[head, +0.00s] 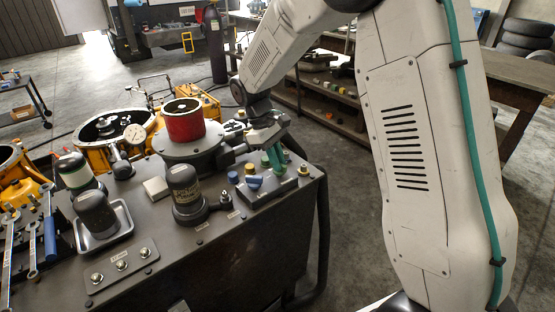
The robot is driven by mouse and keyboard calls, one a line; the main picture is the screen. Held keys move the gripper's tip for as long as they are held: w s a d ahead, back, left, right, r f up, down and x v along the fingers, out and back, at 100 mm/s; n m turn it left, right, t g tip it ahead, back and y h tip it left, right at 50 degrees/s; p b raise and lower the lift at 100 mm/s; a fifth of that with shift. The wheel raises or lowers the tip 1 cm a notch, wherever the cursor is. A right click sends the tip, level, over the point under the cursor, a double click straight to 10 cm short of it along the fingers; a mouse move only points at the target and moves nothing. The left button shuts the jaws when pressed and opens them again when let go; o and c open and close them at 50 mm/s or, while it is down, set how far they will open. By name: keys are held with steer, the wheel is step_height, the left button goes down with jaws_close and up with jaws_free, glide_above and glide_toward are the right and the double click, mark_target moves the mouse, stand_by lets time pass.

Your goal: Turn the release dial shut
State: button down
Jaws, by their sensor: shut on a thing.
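My gripper (275,167) reaches down from the upper middle onto a dark control block (272,193) at the right end of the grey bench. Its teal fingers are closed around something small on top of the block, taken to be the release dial. The fingers cover most of it, so the dial's angle cannot be read. A blue knob (255,182) sits on the block just left of and in front of the fingers.
A red cylinder on a grey flange (186,128) and a dark canister (187,192) stand left of the block. A pressure gauge (136,133), yellow housings and a metal tray (105,228) are farther left.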

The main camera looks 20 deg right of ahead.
steer(key=shift+w+d+m+g+y, duration=0.1)
steer(key=shift+m+g+y, duration=0.4)
steer(key=shift+m, duration=1.4)
steer(key=shift+y, duration=0.3)
steer(key=c, duration=1.5)
jaws_free()
steer(key=shift+o, duration=0.2)
steer(key=v, duration=0.7)
steer(key=shift+r, duration=0.45)
steer(key=shift+w, duration=0.1)
